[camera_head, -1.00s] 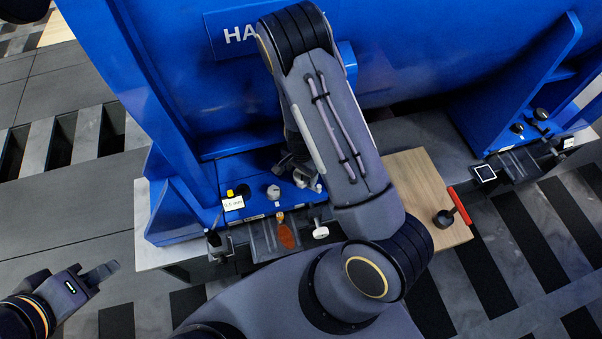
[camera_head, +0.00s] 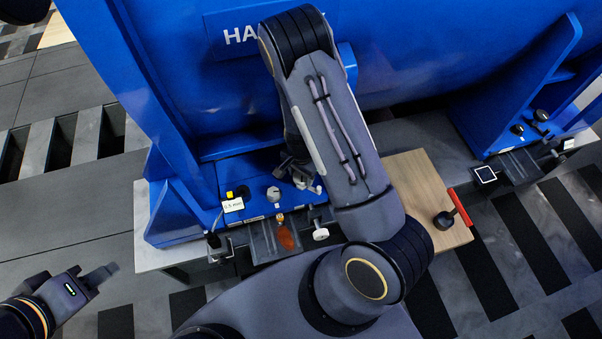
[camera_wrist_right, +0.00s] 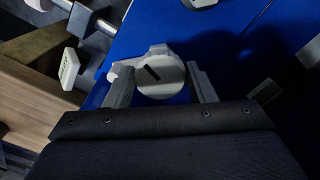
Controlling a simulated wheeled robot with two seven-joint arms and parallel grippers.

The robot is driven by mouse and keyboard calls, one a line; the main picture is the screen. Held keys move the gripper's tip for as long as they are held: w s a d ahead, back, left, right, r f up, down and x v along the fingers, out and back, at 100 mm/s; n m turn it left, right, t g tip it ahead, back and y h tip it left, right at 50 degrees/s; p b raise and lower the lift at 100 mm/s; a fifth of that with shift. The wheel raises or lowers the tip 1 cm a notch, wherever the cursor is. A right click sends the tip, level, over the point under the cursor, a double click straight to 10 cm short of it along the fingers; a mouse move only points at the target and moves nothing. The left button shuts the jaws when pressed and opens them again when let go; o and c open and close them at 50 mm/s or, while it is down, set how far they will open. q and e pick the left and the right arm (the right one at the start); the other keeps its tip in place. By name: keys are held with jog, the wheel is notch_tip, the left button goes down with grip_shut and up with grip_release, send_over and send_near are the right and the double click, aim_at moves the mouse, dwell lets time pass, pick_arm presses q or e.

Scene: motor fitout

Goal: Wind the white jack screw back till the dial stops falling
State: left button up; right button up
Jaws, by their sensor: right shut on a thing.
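The white jack screw (camera_wrist_right: 160,78), a round head with a black mark, sits between the two fingers of my right gripper (camera_wrist_right: 164,86) in the right wrist view. The gripper is shut on it. In the head view the right gripper (camera_head: 299,170) is at the blue motor foot, partly hidden behind my arm. A small white readout in mm (camera_head: 233,204) stands on the left of that foot; its digits are too small to read surely. My left gripper (camera_head: 92,277) is at the lower left, away from everything; its finger gap is not clear.
The blue motor (camera_head: 400,50) fills the back. Another white knob (camera_head: 320,234) sticks out in front of the foot, near an orange-brown piece (camera_head: 285,238). A wooden board (camera_head: 412,170) with a red-handled tool (camera_head: 458,207) lies to the right.

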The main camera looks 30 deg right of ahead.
jog(key=shift+n, duration=0.3)
jog(key=n, duration=0.3)
jog(key=shift+n, duration=0.4)
jog(key=n+b, duration=0.1)
jog(key=n, duration=0.2)
jog(key=shift+s+d+n, duration=0.1)
jog(key=shift+n, duration=0.2)
jog(key=n, duration=0.3)
jog(key=shift+d+n+b, duration=0.1)
jog(key=shift+n+b, duration=0.2)
jog(key=shift+b, duration=0.05)
jog(key=shift+n+b, duration=0.3)
jog(key=shift+n, duration=1.6)
jog(key=o, duration=1)
